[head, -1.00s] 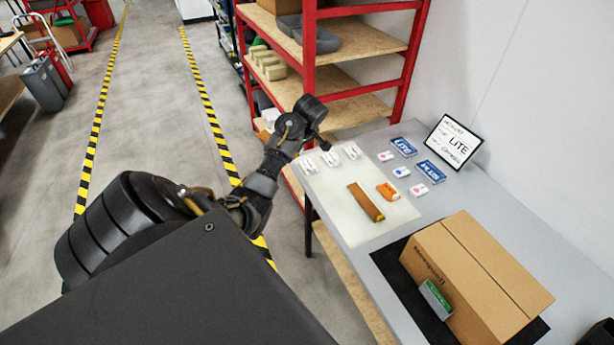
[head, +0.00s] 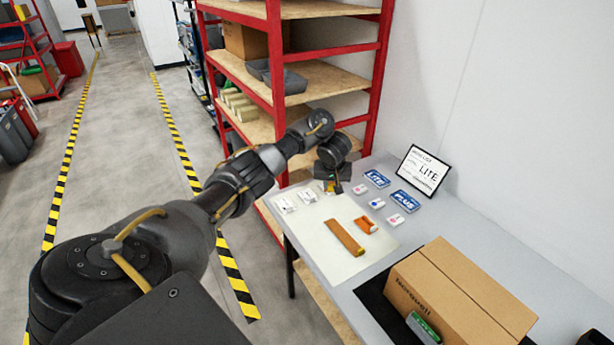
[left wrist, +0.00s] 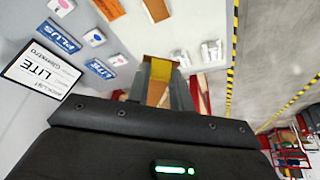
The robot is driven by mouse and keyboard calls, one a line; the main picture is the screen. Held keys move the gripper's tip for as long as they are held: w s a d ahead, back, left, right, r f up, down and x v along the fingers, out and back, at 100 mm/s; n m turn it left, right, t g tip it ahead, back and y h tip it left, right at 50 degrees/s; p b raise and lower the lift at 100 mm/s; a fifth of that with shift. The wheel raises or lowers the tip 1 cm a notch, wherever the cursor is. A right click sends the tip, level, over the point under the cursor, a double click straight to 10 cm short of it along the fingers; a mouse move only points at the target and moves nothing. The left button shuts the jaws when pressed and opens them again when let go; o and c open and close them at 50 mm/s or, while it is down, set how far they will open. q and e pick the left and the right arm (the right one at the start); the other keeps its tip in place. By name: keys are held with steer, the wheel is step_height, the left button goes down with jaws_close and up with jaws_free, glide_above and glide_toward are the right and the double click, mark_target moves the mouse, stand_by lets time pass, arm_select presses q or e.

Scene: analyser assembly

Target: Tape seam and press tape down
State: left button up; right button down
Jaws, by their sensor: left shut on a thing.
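My left gripper (head: 331,188) is over the far left end of the table, by the pale mat. In the left wrist view its fingers (left wrist: 161,84) are shut on a small yellow-and-brown piece (left wrist: 160,70); I cannot tell for sure that it is tape. The closed brown carton (head: 465,290) stands at the near right, well apart from the gripper, with a seam line along its top. A long brown bar (head: 345,238) and an orange item (head: 366,224) lie on the mat. My right gripper is not in view.
The pale mat (head: 325,262) also bears white items (head: 285,203), one perhaps hidden by the gripper. Blue labels (head: 404,201), small white cards (head: 377,203) and a LITE sign (head: 422,171) lie beyond. A green-and-grey block (head: 422,328) is against the carton. A red shelf rack (head: 275,60) stands behind.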

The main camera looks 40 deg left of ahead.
arm_select(q)
steer(key=s+d+r+m+h, duration=0.2)
steer(key=s+d+r+m, duration=0.25)
steer(key=d, duration=0.45)
steer(key=s+d+r+m+h, duration=0.1)
steer(key=s+d+r+m, duration=0.3)
steer(key=d, duration=0.4)
steer(key=s+d+r+m+h, duration=0.2)
steer(key=s+d+m, duration=0.3)
steer(key=d, duration=0.4)
steer(key=s+a+f+m+h+b, duration=0.1)
steer(key=s+a+f+m+b, duration=0.1)
steer(key=s+m, duration=0.35)
step_height(320, 180, down, 9)
steer(key=s+n+g+b, duration=0.1)
steer(key=s+b, duration=0.1)
steer(key=b, duration=0.6)
steer(key=shift+s, duration=0.4)
